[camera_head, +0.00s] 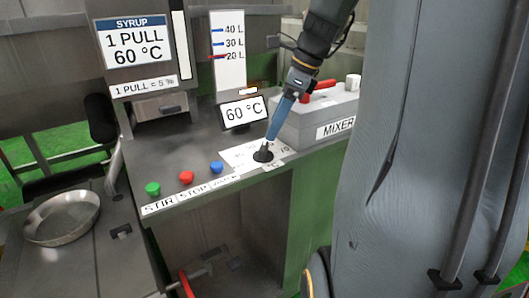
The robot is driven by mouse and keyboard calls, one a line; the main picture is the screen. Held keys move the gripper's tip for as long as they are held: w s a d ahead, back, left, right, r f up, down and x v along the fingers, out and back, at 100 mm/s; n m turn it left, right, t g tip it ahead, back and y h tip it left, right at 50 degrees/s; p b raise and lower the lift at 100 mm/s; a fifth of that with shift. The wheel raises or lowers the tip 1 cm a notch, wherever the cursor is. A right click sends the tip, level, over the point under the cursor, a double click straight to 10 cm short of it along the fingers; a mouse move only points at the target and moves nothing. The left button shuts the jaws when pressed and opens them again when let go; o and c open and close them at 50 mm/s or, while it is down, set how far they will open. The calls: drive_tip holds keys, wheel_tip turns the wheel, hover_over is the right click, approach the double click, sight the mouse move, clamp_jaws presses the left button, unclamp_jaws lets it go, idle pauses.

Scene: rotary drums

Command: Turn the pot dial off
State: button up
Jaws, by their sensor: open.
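The pot dial is a black knob (263,154) on the front right of the grey control counter. It sits on a white scale plate (237,156), most of whose markings are too small to read or covered. My gripper (269,140) comes down from the upper right, its blue fingers open and tips right at the top of the knob. I cannot tell whether the fingers touch it. The knob's pointer direction is not clear. A small display (243,112) behind the dial reads 60 °C.
Green (153,189), red (186,177) and blue (216,168) buttons line the counter's front edge left of the dial. A grey MIXER box (318,118) with a red lever (318,91) stands close on the right. A metal pan (62,218) lies at lower left.

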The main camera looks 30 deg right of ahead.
sight(264, 146)
drive_tip(key=x, duration=0.7)
drive_tip(key=shift+w+f, duration=0.1)
drive_tip(key=shift+f, duration=0.15)
drive_tip(key=c, duration=1.1)
drive_tip(key=shift+o, duration=0.2)
